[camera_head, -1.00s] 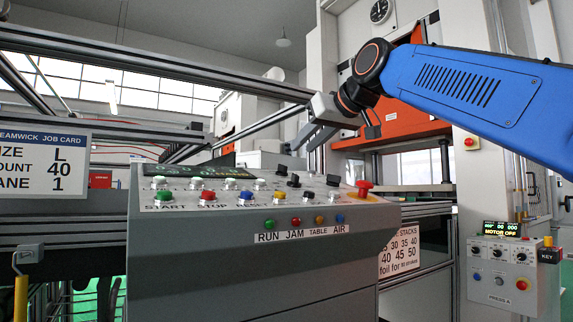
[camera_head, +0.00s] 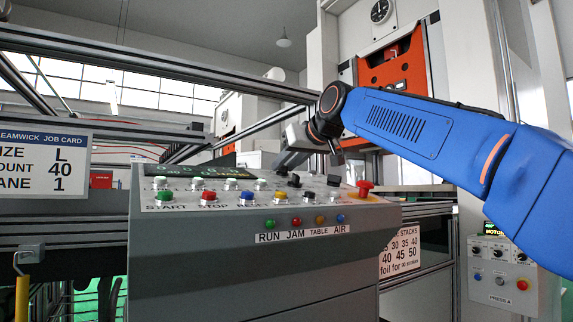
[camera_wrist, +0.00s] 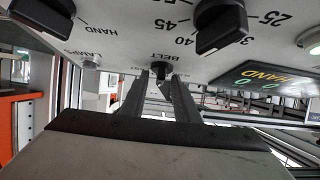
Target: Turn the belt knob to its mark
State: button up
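The belt knob (camera_wrist: 161,71) is a small dark knob by the BELT label in the wrist view, where the lettering appears upside down. My gripper (camera_wrist: 160,74) has its two grey fingers apart, one on each side of the knob. Whether the fingers touch the knob is not clear. In the head view my gripper (camera_head: 283,164) reaches down to the back of the grey console panel (camera_head: 210,255), among the black knobs. The knob's pointer and mark are too small or hidden to read.
A larger numbered black knob (camera_wrist: 222,26) and another black knob (camera_wrist: 42,14) near HAND flank the belt knob in the wrist view. A display (camera_wrist: 265,77) is at right. Coloured buttons line the console front, with a red mushroom button (camera_head: 364,187) at right.

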jog(key=shift+c, duration=0.3)
grip_shut()
jog(key=shift+n+y, duration=0.3)
jog(key=n+g, duration=0.1)
jog(key=n+g+y, duration=0.1)
jog(key=n, duration=0.1)
jog(key=n+g+y, duration=0.1)
jog(key=shift+w+d+n, duration=0.25)
jog(key=shift+w+n, duration=0.05)
jog(key=shift+n, duration=0.1)
jog(key=shift+w+n+g+y, duration=0.1)
jog(key=shift+n+g+y, duration=0.4)
jog(key=shift+n+g, duration=0.85)
jog(key=shift+w+n+g+y, duration=0.1)
jog(key=shift+n+g+y, duration=0.4)
jog(key=shift+n+g, duration=0.8)
jog(key=shift+n, duration=0.35)
